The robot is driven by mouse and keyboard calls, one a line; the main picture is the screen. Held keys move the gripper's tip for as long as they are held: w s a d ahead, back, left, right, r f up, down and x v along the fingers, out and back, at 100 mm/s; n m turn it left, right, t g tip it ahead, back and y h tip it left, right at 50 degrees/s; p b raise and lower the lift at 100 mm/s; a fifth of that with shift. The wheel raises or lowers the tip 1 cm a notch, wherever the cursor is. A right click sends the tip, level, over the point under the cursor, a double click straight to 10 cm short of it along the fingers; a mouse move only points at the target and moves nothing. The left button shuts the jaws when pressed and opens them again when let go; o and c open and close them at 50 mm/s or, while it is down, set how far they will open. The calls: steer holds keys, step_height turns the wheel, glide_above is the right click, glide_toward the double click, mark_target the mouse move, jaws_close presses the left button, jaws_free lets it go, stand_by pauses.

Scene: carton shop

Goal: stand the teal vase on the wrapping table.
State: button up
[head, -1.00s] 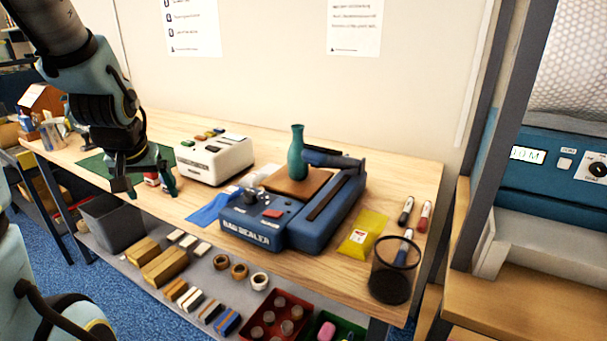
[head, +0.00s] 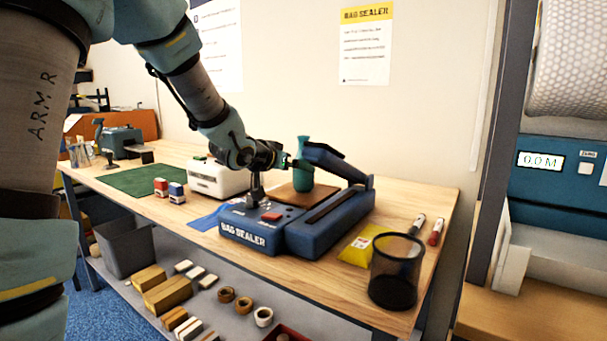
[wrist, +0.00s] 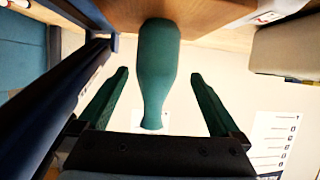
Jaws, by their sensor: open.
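The teal vase (head: 303,172) stands upright on the brown pad (head: 290,195) of the blue bag sealer. My gripper (head: 290,161) is at the vase's left side, level with its upper part. In the wrist view the vase (wrist: 157,55) appears upside down, between the two green fingers of my open gripper (wrist: 160,75). A gap shows on each side of the vase, and neither finger appears to touch it. I cannot tell from the views which table is the wrapping table.
The bag sealer's raised blue arm (head: 335,160) is close to the vase's right. A white machine (head: 217,178) stands to the left. A yellow packet (head: 362,245) and a black mesh cup (head: 394,272) are at the front right. The green mat (head: 145,180) has bare room.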

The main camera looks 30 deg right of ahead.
steer(key=x, duration=0.4)
steer(key=shift+s+d+r+p, duration=0.1)
steer(key=shift+d+r+p, duration=0.05)
steer(key=shift+d+p, duration=0.2)
steer(key=shift+w+d+f, duration=0.25)
steer(key=shift+w+d, duration=0.05)
steer(key=shift+d, duration=0.05)
jaws_close()
